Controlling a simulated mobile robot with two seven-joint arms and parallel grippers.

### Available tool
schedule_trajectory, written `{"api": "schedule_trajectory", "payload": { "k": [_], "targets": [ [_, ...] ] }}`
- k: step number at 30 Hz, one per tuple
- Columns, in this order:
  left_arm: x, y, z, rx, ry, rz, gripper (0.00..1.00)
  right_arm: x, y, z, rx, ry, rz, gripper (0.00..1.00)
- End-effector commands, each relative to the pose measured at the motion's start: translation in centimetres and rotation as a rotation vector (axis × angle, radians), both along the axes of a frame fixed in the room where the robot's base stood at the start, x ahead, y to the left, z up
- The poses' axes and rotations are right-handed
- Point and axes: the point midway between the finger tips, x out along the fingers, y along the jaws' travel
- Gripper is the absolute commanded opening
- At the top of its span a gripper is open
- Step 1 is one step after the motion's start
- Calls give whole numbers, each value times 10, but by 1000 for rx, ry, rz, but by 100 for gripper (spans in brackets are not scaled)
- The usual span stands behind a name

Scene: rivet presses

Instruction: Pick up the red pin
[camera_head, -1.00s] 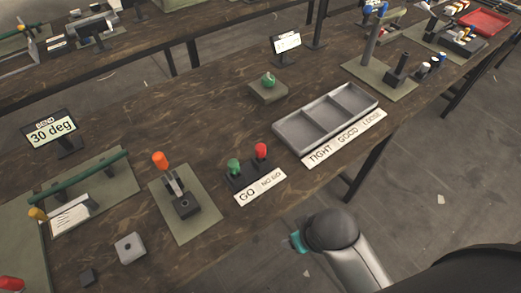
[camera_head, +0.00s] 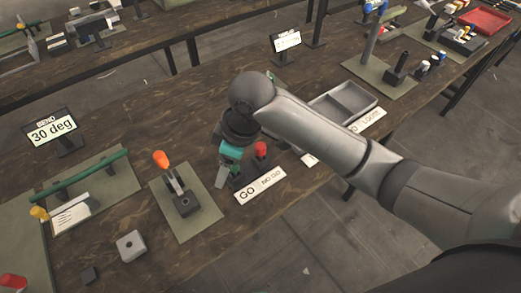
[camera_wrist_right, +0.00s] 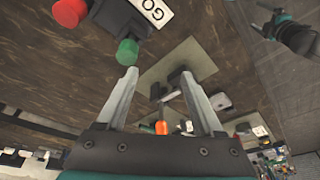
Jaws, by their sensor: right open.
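The red pin (camera_head: 261,149) stands upright in the dark block (camera_head: 243,180) behind the "GO / NO GO" label. In the right wrist view the red pin (camera_wrist_right: 70,12) is at the top left. The green pin (camera_wrist_right: 127,52) stands beside it, near the left finger's tip; my gripper hides it in the head view. My right gripper (camera_head: 221,180) is just left of the red pin, above the block. In its wrist view the right gripper (camera_wrist_right: 165,85) is open with nothing held. A dark and teal part at the wrist view's top right looks like my left gripper (camera_wrist_right: 280,28); its jaws are unclear.
A lever fixture with an orange knob (camera_head: 161,159) stands left of the block. A grey compartment tray (camera_head: 352,104) lies to the right, partly behind my right arm. A grey square block (camera_head: 130,246) lies at the front left. A "30 deg" display (camera_head: 52,130) stands at left.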

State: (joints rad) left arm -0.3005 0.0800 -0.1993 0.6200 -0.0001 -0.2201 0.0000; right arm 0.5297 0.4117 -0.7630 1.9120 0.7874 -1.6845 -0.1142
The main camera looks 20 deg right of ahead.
Motion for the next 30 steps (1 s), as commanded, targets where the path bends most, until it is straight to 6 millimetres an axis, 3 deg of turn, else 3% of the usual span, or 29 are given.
{"api": "schedule_trajectory", "payload": {
  "k": [9,18,23,30],
  "targets": [
    [1,0,1,1,-2,0,95,47,-50,54,-190,47,96,69],
    [1,0,1,0,-2,0,95,65,-85,91,-272,90,86,69],
    [1,0,-2,0,-2,-1,95,66,-89,81,-278,99,84,69],
    [1,0,-11,0,-2,-1,95,66,-89,30,-278,99,84,69]
  ]
}}
